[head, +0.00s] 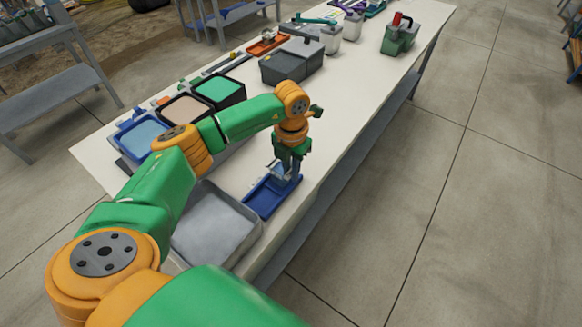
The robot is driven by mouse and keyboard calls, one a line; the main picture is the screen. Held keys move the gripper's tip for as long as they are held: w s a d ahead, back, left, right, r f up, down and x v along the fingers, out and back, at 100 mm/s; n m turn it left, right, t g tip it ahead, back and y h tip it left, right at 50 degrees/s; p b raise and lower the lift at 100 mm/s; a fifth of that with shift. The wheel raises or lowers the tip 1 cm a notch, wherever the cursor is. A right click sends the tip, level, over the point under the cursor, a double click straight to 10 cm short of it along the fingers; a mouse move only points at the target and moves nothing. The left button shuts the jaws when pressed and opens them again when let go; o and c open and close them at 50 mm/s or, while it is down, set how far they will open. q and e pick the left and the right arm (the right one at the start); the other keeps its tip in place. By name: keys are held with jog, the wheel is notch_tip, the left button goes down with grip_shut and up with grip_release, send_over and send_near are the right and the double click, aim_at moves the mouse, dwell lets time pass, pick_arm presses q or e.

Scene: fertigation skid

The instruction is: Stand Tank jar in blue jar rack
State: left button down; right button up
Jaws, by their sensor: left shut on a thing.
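My left arm reaches over the bench, and its gripper (286,165) points down at the blue jar rack (259,199). The gripper is shut on a small pale, clear-looking jar (277,170), mostly hidden by the fingers. The jar is at the rack's far end, in or just above it; I cannot tell whether it touches the rack. The near part of the rack looks empty. My right gripper is not in view.
A grey tray (213,228) lies left of the rack. Bins with blue, tan and green contents (215,90) line the left side, with a grey box (283,67) beyond. A green container with a red top (400,37) stands farther back. The bench's right edge is close to the rack.

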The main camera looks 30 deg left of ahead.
pick_arm(q)
jog(key=shift+w+f, duration=0.1)
jog(key=shift+f, duration=0.15)
jog(key=c, duration=0.8)
grip_release()
jog(key=shift+r, duration=0.1)
jog(key=shift+o, duration=0.2)
jog(key=shift+r, duration=0.1)
notch_tip(320, 180, up, 9)
jog(key=p, duration=0.7)
jog(key=shift+p, duration=0.35)
jog(key=shift+f, duration=0.2)
